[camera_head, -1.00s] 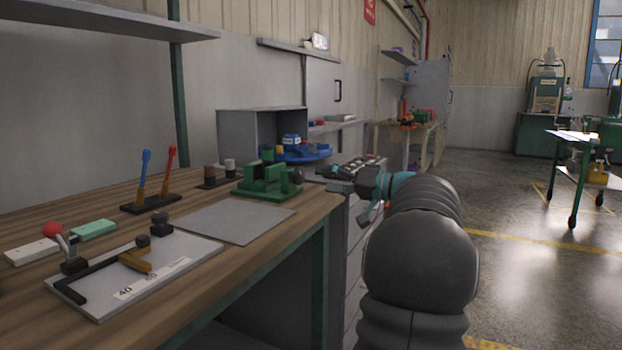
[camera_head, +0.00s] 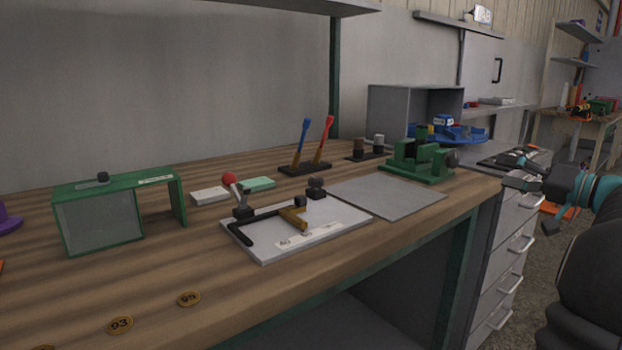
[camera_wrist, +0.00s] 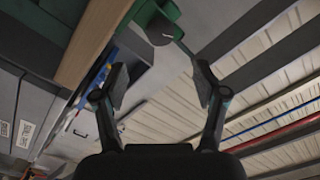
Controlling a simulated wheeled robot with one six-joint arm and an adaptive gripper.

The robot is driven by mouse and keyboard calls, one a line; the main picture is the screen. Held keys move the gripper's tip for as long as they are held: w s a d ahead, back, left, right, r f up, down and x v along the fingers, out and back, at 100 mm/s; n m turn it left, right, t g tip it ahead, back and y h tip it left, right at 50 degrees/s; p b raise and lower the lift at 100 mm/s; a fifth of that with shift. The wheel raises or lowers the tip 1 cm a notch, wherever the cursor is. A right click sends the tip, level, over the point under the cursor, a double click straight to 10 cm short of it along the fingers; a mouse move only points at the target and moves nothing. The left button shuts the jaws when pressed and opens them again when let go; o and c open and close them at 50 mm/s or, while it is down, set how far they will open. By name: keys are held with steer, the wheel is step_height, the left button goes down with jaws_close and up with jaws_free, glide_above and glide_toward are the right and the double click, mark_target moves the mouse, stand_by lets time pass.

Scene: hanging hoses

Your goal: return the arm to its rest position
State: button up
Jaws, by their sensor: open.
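My arm shows at the right edge of the head view, dark with teal bands. My gripper (camera_head: 535,204) is at its end, just off the right end of the wooden bench, in front of the grey drawer cabinet. In the wrist view my gripper (camera_wrist: 160,80) has its two fingers wide apart with nothing between them. Part of the green vise (camera_wrist: 158,18) shows beyond the fingertips at the top of that view. Much of my arm is cut off by the head picture's edge.
The wooden bench (camera_head: 130,290) holds a green vise (camera_head: 418,160), a grey plate (camera_head: 388,196), a lever board (camera_head: 335,232) and a green-framed box (camera_head: 100,228). A drawer cabinet (camera_head: 508,250) stands beside its right end. A blue round tray (camera_head: 455,134) is behind the vise.

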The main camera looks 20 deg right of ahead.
step_height(320, 180, down, 11)
steer(key=d+m+g+h, duration=0.1)
steer(key=m+g+h, duration=0.15)
steer(key=m, duration=0.35)
steer(key=s+a+f+m+g, duration=0.1)
steer(key=s+a+f+g, duration=0.35)
steer(key=a+f, duration=0.4)
steer(key=s+a+n+g+h+p, duration=0.1)
steer(key=s+a+n, duration=0.3)
steer(key=a, duration=0.7)
steer(key=s+a+n+g+h+p, duration=0.1)
steer(key=s+a, duration=0.4)
steer(key=a, duration=0.6)
steer(key=s+a+n+g+h+p, duration=0.1)
steer(key=s+a+n, duration=0.4)
steer(key=a, duration=0.7)
steer(key=shift+f+n+g+h+p, duration=0.25)
steer(key=shift+n+g+h+p, duration=0.2)
steer(key=shift+n+h, duration=0.3)
